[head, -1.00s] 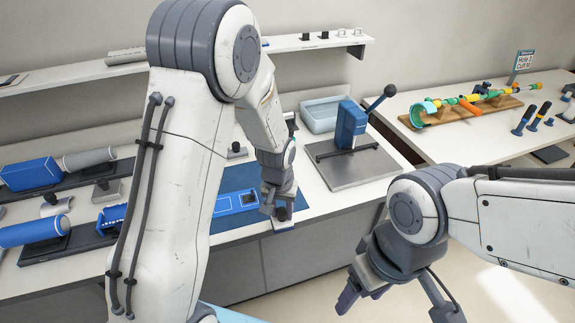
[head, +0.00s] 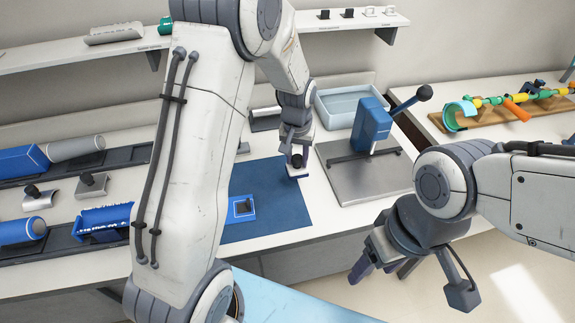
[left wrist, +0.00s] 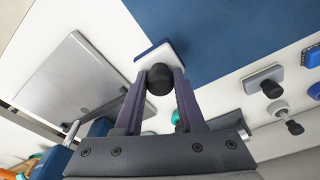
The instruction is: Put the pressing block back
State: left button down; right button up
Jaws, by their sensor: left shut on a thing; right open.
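The pressing block, a pale plate with a blue edge and a round black knob, is in my left gripper (head: 297,155). In the head view the block (head: 298,173) hangs over the far right part of the blue mat (head: 285,208). In the left wrist view the block (left wrist: 155,56) shows beyond the fingertips, and my left gripper (left wrist: 158,85) is shut on its knob. I cannot tell whether the block touches the surface. My right gripper (head: 368,262) is open and empty, in front of the bench.
A blue lever press (head: 372,125) stands on a grey plate (head: 345,190) right of the mat. A pale blue tray (head: 350,103) is behind. A small blue piece with a dark knob (head: 242,208) lies on the mat. Blue and grey cylinder fixtures (head: 75,148) fill the left.

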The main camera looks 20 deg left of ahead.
aim_at(287, 170)
pick_arm(q)
jog(key=a+f, duration=0.1)
jog(key=a, duration=0.2)
jog(key=shift+w+f, duration=0.15)
jog(key=shift+f, duration=0.2)
jog(key=shift+f+p, duration=0.65)
jog(key=shift+f, duration=1.35)
jog(key=shift+f, duration=0.15)
jog(key=c, duration=0.5)
grip_release()
